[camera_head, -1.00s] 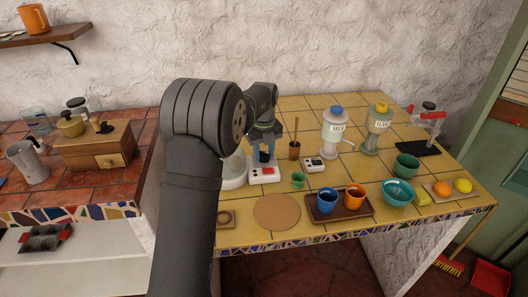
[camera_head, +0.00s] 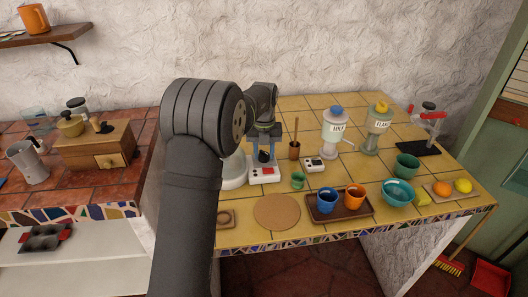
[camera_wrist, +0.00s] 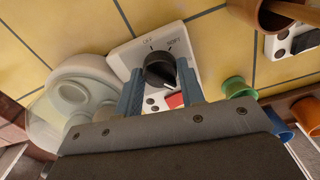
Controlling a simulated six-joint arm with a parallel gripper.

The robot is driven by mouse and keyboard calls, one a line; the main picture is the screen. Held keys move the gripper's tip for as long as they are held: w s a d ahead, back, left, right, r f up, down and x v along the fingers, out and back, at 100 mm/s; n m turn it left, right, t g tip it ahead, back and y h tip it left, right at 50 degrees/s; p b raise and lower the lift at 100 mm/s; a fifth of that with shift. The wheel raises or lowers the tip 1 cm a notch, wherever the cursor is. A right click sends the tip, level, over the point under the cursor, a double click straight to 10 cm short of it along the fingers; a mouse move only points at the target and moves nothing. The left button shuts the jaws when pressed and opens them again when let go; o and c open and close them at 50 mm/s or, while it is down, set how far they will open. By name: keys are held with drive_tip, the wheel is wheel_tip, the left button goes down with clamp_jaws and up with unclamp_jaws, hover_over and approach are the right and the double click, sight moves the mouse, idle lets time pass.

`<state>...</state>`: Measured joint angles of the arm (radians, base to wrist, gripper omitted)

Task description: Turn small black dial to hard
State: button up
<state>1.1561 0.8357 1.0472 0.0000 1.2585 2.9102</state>
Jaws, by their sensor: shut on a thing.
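The small black dial (camera_wrist: 160,70) sits on a white appliance (camera_wrist: 124,60) with a red switch (camera_wrist: 174,100). The wrist view shows printed labels beside the dial, one reading OFF and another that seems to read SOFT. A white mark on the dial points toward the lower right of that view. My gripper (camera_wrist: 159,67) has its two blue fingers on either side of the dial, shut on it. In the head view, my gripper (camera_head: 264,138) is above the white appliance (camera_head: 264,174), and the dial (camera_head: 264,156) shows dark below the fingers.
A white rounded vessel (camera_wrist: 80,90) stands close on the left. A brown pot with a stick (camera_head: 294,150), a small black-and-white device (camera_head: 314,164) and a small green cup (camera_head: 298,180) stand to the right. A round cork mat (camera_head: 277,212) lies in front.

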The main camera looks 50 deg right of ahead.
sight(264, 152)
drive_tip(key=o, duration=1)
wheel_tip(264, 152, up, 17)
drive_tip(key=shift+r, duration=0.2)
drive_tip(key=shift+f, duration=0.15)
wheel_tip(264, 152, down, 17)
drive_tip(key=shift+f, duration=0.1)
idle(0.8)
